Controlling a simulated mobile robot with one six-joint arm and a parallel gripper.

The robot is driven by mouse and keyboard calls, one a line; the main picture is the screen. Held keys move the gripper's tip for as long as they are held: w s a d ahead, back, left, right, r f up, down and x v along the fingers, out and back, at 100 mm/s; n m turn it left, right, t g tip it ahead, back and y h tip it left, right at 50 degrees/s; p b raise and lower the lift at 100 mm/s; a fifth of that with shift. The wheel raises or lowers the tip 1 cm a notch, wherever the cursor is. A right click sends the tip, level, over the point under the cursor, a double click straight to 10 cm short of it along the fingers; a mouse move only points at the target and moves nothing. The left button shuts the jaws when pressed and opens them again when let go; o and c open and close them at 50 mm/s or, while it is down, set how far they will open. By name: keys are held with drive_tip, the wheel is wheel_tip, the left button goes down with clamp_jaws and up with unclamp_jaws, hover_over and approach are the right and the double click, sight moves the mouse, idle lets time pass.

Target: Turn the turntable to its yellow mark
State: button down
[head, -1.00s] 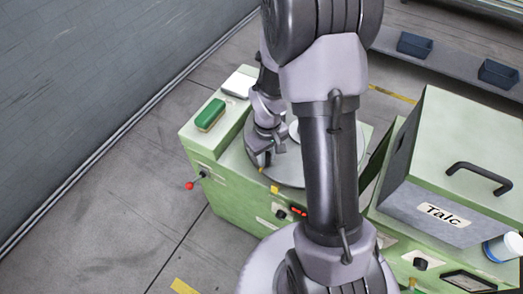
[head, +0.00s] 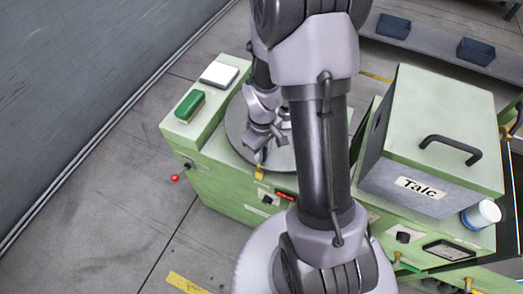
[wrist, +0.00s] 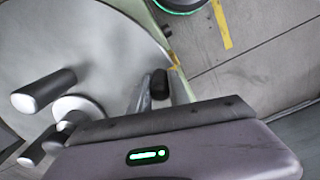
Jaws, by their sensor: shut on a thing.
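The turntable (head: 235,126) is a grey disc set in the top of the green machine. My arm hides part of it. A yellow mark (head: 259,172) shows at its near edge; in the wrist view a yellow piece (wrist: 174,66) sits beside the disc's rim. My gripper (head: 259,143) is low over the near part of the disc, shut on the turntable's handle. The grip itself is mostly hidden. In the wrist view the grey disc (wrist: 85,40) fills the upper left, with pale round hub parts (wrist: 80,108) and a peg (wrist: 45,90).
A green brush-like block (head: 190,106) and a white pad (head: 219,74) lie on the machine's left top. A red-tipped lever (head: 176,178) sticks out at the left. A Talc box (head: 430,140) with a black handle and a white cup (head: 481,214) stand right. The left floor is clear.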

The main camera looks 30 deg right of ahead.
idle(0.3)
drive_tip(key=c, duration=1.2)
unclamp_jaws()
drive_tip(key=shift+c, duration=0.2)
wheel_tip(320, 180, up, 17)
drive_tip(key=p, duration=0.6)
drive_tip(key=shift+r+p, duration=0.2)
drive_tip(key=shift+p, duration=0.2)
drive_tip(key=s+a+r+m+t+y+b, duration=0.1)
drive_tip(key=s+a+r+m+t+b, duration=0.2)
drive_tip(key=a, duration=0.4)
drive_tip(key=s+a+r+m+t+y+b, duration=0.1)
drive_tip(key=s+a+r+m+t+b, duration=0.1)
drive_tip(key=s+a+r+m+b, duration=0.2)
drive_tip(key=s+a+r, duration=0.2)
drive_tip(key=s+a, duration=0.1)
drive_tip(key=shift+s+r+m+t, duration=0.3)
drive_tip(key=shift+r+m+t, duration=0.1)
